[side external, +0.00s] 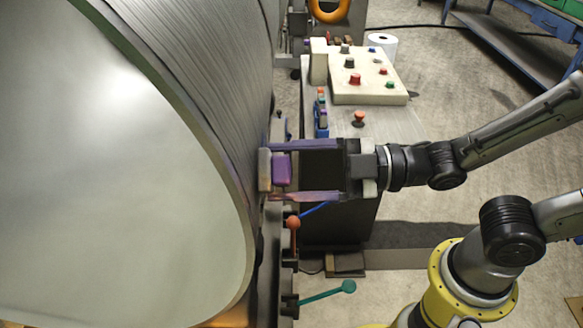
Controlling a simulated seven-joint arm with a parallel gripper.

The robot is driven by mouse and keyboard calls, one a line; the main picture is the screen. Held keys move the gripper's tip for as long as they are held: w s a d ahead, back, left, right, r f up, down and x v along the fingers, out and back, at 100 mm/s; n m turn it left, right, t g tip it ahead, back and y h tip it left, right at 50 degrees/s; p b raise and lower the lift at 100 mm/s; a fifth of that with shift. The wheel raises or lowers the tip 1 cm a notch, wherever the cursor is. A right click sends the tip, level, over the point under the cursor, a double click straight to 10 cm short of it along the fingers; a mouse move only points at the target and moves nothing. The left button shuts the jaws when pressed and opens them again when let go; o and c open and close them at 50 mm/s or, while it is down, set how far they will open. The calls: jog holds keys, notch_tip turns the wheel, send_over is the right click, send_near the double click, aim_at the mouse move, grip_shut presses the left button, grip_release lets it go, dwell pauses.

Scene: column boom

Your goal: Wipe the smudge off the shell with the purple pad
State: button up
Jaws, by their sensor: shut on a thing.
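The shell (215,75) is a large grey metal drum with a ribbed curved side and a smooth pale end face, filling the left of the side external view. My gripper (275,170) reaches in from the right, its two long fingers pointing left at the shell's curved side. It is shut on the purple pad (282,169), a small purple block with a grey-tan layer on its left. That layer is right at the shell's edge in the picture; I cannot tell whether it touches. I cannot make out the smudge; that side of the shell is steeply foreshortened.
A bench with a cream control box (368,80) bearing coloured buttons stands behind my gripper. An orange-knobbed lever (293,222) and a teal-knobbed lever (347,287) stick out below it. A white roll (383,45) and a blue workbench (530,50) are farther back.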

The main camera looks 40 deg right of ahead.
aim_at(263, 128)
jog(key=shift+w+a, duration=0.15)
jog(key=shift+w+d, duration=4)
jog(key=shift+d, duration=0.05)
jog(key=shift+a, duration=0.1)
jog(key=shift+c, duration=0.6)
jog(key=shift+s+a, duration=0.2)
jog(key=shift+a, duration=0.1)
jog(key=shift+s+a, duration=3.75)
jog(key=shift+s, duration=0.05)
jog(key=shift+d, duration=0.1)
